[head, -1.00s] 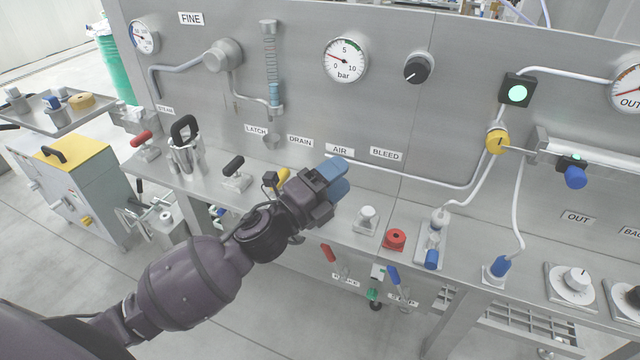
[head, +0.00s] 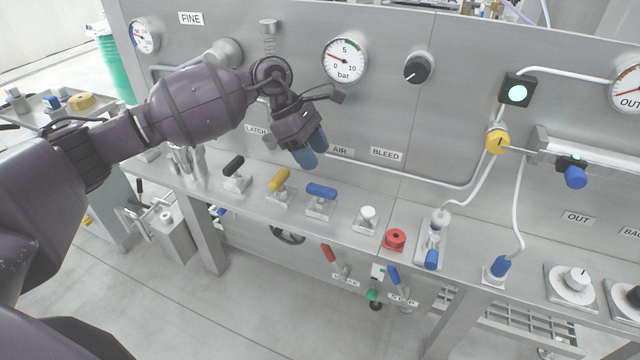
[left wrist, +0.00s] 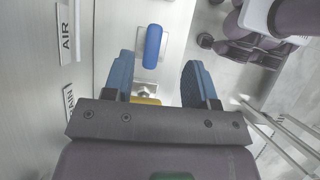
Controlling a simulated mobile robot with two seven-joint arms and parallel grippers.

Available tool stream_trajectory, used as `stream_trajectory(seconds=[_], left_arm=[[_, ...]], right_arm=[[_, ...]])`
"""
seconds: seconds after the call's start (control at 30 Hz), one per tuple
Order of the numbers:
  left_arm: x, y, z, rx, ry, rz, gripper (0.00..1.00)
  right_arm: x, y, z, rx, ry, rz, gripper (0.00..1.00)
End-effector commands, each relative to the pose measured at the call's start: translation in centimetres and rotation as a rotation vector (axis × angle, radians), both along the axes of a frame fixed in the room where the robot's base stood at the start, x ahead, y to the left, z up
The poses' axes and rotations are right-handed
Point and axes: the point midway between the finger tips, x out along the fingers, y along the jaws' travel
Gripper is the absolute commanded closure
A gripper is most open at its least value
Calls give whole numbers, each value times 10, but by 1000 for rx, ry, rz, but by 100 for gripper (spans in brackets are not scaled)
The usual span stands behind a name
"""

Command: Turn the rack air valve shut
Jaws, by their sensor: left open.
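The rack air valve has a blue lever handle (head: 321,190) on a metal base, on the ledge below the AIR label (head: 340,150). In the left wrist view the blue handle (left wrist: 153,46) lies beyond my fingertips, in line with the gap between them. My left gripper (head: 311,150) is open and empty, pointing down above the ledge, apart from the blue handle and up and left of it in the head view. In the left wrist view my left gripper's blue fingers (left wrist: 156,78) stand apart. My right gripper is not in view.
A yellow lever (head: 280,180) stands left of the blue one, and a black lever (head: 233,165) farther left. A white-topped knob (head: 367,215) and a red button (head: 395,239) stand to the right. The panel with gauges rises behind the ledge.

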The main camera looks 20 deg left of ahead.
Motion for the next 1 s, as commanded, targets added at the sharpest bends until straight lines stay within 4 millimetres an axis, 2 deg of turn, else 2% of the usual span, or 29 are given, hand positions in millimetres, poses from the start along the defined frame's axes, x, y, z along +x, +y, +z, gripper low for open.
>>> stream_trajectory(seconds=[0.1, 0.27, 0.47, 0.8, 1.0], left_arm=[[5, 21, 7, 99, -2, -19, 48], [6, 27, 6, 136, 2, -30, 48], [6, 17, -17, 133, 5, -30, 48], [6, -4, -69, 131, 4, -28, 48], [6, -11, -86, 131, 3, -27, 48]], right_arm=[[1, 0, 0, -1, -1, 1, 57], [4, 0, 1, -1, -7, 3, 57], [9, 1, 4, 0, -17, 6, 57], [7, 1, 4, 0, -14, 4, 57], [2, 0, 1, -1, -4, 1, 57]])
